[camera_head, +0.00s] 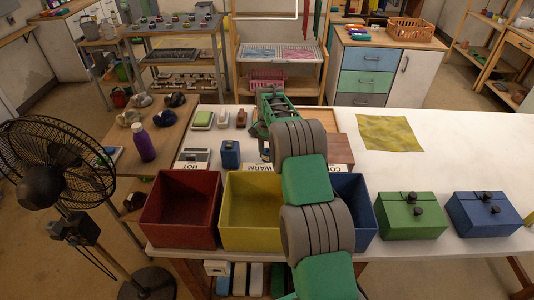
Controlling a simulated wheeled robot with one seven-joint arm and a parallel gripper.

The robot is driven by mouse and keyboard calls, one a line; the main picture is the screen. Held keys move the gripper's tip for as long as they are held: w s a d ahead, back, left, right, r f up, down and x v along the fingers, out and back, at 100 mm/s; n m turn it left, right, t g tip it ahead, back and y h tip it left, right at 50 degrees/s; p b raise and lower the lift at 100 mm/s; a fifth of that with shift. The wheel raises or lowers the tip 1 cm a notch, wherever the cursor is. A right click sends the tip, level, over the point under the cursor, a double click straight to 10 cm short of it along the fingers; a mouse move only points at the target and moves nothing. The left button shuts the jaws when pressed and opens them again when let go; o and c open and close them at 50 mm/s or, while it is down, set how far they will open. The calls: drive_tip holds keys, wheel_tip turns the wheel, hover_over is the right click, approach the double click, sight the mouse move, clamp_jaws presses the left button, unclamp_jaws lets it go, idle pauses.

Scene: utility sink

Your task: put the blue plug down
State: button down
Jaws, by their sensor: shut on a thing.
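My arm reaches from the bottom edge over the bins, and my gripper (264,140) is low over the white table behind the yellow bin. The arm's grey and green links hide most of its fingers. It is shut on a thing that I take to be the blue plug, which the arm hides. A small blue block with a dark top (230,153) shows just left of the gripper, by the WARM label; I cannot tell whether it touches the gripper.
A red bin (180,228), a yellow bin (250,229) and a partly hidden blue bin (365,218) line the front edge. A green box (408,222) and a blue box (490,222) with dark knobs stand right. A yellow cloth (389,132) lies behind, with clear table around it.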

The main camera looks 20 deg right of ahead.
sight(266, 152)
drive_tip(key=shift+f, duration=0.6)
drive_tip(key=c, duration=1.1)
unclamp_jaws()
drive_tip(key=shift+o, duration=0.2)
wheel_tip(266, 152, up, 13)
drive_tip(key=b, duration=0.3)
drive_tip(key=s+a+r+n+t, duration=0.1)
drive_tip(key=s+a+r+n, duration=0.2)
drive_tip(key=s+a+r, duration=0.4)
drive_tip(key=s+a+r+n+t, duration=0.1)
drive_tip(key=s+a+r, duration=0.1)
drive_tip(key=s, duration=0.4)
drive_tip(key=s+a+r+n+t, duration=0.1)
drive_tip(key=s+a+r, duration=0.15)
drive_tip(key=s, duration=0.25)
drive_tip(key=s+a+f+n, duration=0.1)
drive_tip(key=s+f+n, duration=0.1)
drive_tip(key=s, duration=0.5)
drive_tip(key=s+a+f+n+t, duration=0.1)
drive_tip(key=s+f+n, duration=0.1)
drive_tip(key=s, duration=0.6)
drive_tip(key=shift+a+f, duration=0.25)
drive_tip(key=shift+f, duration=0.65)
